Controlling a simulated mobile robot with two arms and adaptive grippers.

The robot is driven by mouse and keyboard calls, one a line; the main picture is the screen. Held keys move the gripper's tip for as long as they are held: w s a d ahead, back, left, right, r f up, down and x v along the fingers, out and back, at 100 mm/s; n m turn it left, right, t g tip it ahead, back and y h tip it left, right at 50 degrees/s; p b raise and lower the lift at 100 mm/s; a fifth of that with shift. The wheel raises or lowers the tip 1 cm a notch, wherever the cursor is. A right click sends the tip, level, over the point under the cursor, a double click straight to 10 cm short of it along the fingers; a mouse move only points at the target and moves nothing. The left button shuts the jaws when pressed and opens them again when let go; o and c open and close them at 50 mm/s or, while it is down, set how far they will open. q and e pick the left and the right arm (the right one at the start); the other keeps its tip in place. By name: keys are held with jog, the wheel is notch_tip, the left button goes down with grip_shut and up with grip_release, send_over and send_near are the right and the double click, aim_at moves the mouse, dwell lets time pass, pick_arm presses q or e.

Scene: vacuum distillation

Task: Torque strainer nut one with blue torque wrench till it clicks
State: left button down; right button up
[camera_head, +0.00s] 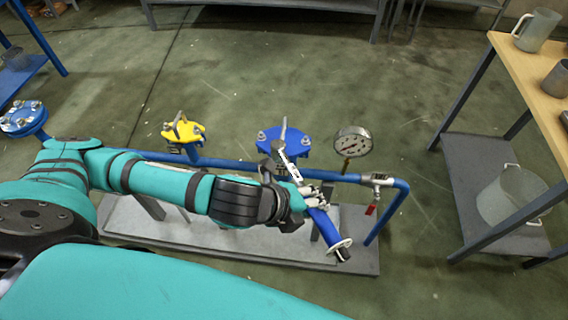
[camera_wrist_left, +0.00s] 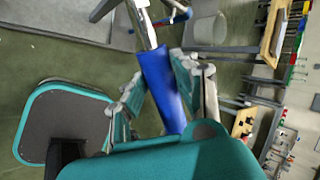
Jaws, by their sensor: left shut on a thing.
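The blue torque wrench (camera_head: 323,225) is in my left gripper (camera_head: 304,196). Its blue handle slopes down right to a pale round end, and its metal shaft runs up left to the blue strainer cover (camera_head: 300,143). The wrench head is near an upright metal part on that cover; whether it sits on a nut, and which one, I cannot tell. In the left wrist view, the gripper's fingers (camera_wrist_left: 160,80) lie on both sides of the blue handle (camera_wrist_left: 163,92), shut on it. My right gripper is not in view.
A blue pipe (camera_head: 233,164) runs over a grey base plate (camera_head: 270,255). A yellow cover (camera_head: 183,131) stands left and a pressure gauge (camera_head: 352,142) right of the blue cover. A red-handled valve (camera_head: 371,208) is at the pipe's right end. A wooden-topped table (camera_head: 525,75) stands right.

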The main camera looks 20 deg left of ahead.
aim_at(299, 180)
pick_arm(q)
jog(key=shift+w+a+r+m+h, duration=0.2)
jog(key=shift+a+r+m+h, duration=0.2)
jog(key=shift+m, duration=0.3)
jog(key=shift+w+a+r+m+g, duration=0.1)
jog(key=shift+w+a+m+g, duration=0.1)
jog(key=shift+m+g, duration=0.3)
jog(key=w+a+m+g+h, duration=0.1)
jog(key=a, duration=0.1)
jog(key=w+a+m+g+h, duration=0.1)
jog(key=m, duration=0.1)
jog(key=w+a+r+m+g+p, duration=0.1)
jog(key=a+m, duration=0.1)
jog(key=shift+w+a+h, duration=0.3)
jog(key=shift+a+h, duration=0.05)
jog(key=shift+h, duration=0.05)
jog(key=shift+w+a+r+m+g, duration=0.3)
jog(key=shift+a+r+m, duration=0.2)
jog(key=shift+m, duration=0.1)
notch_tip(299, 180, down, 4)
jog(key=shift+r+b, duration=0.15)
jog(key=shift+b, duration=0.9)
jog(key=shift+s+h+b, duration=0.1)
jog(key=shift+h+b, duration=0.4)
jog(key=shift+b, duration=0.3)
